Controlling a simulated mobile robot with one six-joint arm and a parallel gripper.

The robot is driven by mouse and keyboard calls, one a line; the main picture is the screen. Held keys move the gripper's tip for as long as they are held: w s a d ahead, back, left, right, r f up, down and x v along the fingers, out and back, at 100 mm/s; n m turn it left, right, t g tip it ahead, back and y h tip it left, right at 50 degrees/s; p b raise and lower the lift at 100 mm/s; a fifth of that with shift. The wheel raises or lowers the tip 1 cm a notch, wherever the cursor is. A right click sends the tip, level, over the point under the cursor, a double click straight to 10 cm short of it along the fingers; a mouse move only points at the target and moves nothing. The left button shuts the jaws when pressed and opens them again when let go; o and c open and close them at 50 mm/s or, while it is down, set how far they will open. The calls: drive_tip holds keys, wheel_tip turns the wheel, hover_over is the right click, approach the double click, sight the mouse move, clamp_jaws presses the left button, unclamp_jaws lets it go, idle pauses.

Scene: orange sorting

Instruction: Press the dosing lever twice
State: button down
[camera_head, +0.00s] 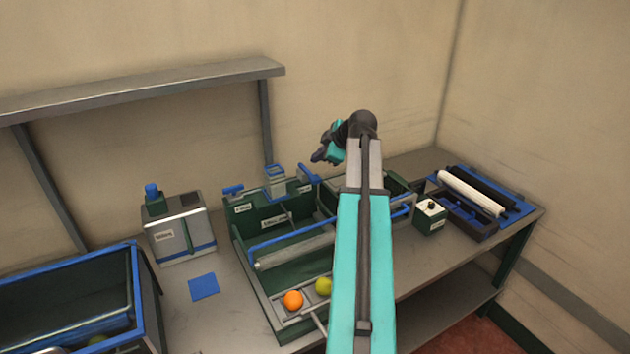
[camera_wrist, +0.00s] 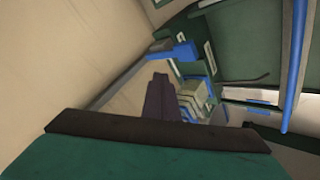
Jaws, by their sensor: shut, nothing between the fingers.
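A blue lever (camera_head: 309,173) sticks up at the back edge of the green sorting station (camera_head: 250,292), right of a small clear hopper (camera_head: 275,181). A similar blue lever (camera_head: 233,190) is left of the hopper. No readable label shows which one is the dosing lever. My gripper (camera_head: 318,157) is shut and empty, and appears just above the right lever in the head view. In the wrist view my dark fingers (camera_wrist: 160,76) point toward a blue-ended lever (camera_wrist: 184,51). A gap shows between them in that picture; I cannot tell the exact height.
An orange (camera_head: 293,299) and a yellow-green fruit (camera_head: 323,286) lie in the station's front tray. A grey box with a blue knob (camera_head: 178,237) stands left. A blue-rimmed crate (camera_head: 70,262), a small button box (camera_head: 430,216) and a roller unit (camera_head: 472,195) flank the station.

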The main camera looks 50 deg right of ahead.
sight(318, 179)
drive_tip(key=shift+f+b, duration=1.15)
drive_tip(key=shift+f, duration=0.85)
idle(0.6)
